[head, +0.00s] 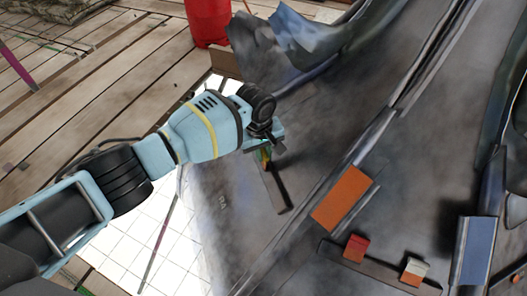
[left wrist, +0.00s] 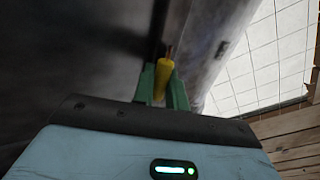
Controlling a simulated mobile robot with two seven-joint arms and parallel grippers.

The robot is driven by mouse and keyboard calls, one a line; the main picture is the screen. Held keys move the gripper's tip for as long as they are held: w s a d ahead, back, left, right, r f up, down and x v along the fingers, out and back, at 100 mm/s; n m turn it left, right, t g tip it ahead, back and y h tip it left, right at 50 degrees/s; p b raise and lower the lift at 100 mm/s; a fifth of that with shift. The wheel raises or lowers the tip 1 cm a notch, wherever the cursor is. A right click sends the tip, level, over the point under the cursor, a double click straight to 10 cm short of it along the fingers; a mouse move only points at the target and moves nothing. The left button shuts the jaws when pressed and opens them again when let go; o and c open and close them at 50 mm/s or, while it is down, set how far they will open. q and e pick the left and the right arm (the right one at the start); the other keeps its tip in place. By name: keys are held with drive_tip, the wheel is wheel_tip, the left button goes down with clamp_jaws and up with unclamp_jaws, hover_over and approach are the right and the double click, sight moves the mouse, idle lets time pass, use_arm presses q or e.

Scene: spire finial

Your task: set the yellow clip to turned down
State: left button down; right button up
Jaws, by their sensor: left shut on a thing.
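The yellow clip (left wrist: 164,76) shows in the left wrist view between the green fingers of my left gripper (left wrist: 163,88). The gripper is shut on it. The clip points up in that picture, toward a dark surface. In the head view my left gripper (head: 266,155) is over a dark narrow bar (head: 276,190) on the grey metal surface. Only a small bit of yellow shows there, and the gripper hides most of the clip. I cannot tell from these views which way the clip is turned. My right gripper is not in view.
On the grey surface (head: 235,215) are an orange block (head: 340,197), a red-topped block (head: 355,248), a white and red block (head: 414,270) and a blue panel (head: 477,250). A red container (head: 208,22) stands at the top. Wooden planks and white tiles lie to the left.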

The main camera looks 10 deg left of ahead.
use_arm(q)
drive_tip(key=shift+w, duration=0.1)
drive_tip(key=shift+w+d+r+y, duration=0.15)
drive_tip(key=shift+w+d+y, duration=0.1)
drive_tip(key=shift+y, duration=0.15)
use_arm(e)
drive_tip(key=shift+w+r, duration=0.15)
use_arm(q)
drive_tip(key=shift+s+g, duration=0.1)
drive_tip(key=shift+g, duration=0.2)
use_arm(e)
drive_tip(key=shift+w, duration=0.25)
use_arm(q)
drive_tip(key=c, duration=1.5)
unclamp_jaws()
drive_tip(key=shift+f, duration=0.2)
drive_tip(key=shift+o, duration=0.2)
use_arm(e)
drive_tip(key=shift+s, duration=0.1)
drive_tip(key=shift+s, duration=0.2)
